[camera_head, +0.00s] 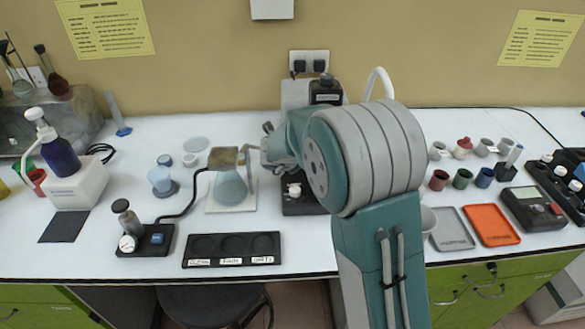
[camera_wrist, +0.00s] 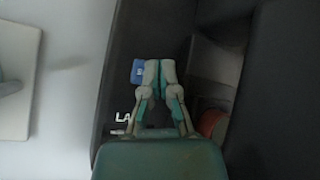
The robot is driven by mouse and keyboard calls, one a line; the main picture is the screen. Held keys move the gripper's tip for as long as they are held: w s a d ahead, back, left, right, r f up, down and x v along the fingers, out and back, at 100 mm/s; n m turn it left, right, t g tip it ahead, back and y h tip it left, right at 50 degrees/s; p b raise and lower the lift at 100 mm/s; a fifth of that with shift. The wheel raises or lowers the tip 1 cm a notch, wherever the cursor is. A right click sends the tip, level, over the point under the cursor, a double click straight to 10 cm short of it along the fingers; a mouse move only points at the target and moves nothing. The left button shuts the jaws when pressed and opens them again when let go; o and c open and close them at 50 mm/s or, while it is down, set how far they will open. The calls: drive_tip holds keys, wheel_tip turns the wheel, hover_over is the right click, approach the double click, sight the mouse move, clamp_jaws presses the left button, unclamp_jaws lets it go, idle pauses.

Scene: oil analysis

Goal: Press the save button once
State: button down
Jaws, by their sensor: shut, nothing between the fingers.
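A small blue button (camera_wrist: 137,71) with a pale mark on it sits on a black device (camera_wrist: 125,45) in the wrist view. I cannot read the mark, so I cannot tell for sure whether it is the save button. My gripper (camera_wrist: 160,68) is shut and empty, with its fingertips just right of the blue button. I cannot tell whether they touch it or hover above it. In the head view my arm hides the fingers and part of the black device (camera_head: 300,207), whose white knob shows.
A flask (camera_head: 231,189) on a white plate stands left of the device. A black three-slot tray (camera_head: 232,235) lies in front. A red part (camera_wrist: 211,123) shows right of my gripper. Cups, a grey tray (camera_head: 452,243) and an orange tray (camera_head: 491,240) are at the right.

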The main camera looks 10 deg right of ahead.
drive_tip(key=shift+f, duration=0.15)
drive_tip(key=shift+f, duration=0.2)
drive_tip(key=shift+f, duration=0.45)
idle(0.9)
drive_tip(key=shift+r, duration=0.9)
drive_tip(key=shift+r, duration=0.1)
drive_tip(key=shift+r, duration=2.4)
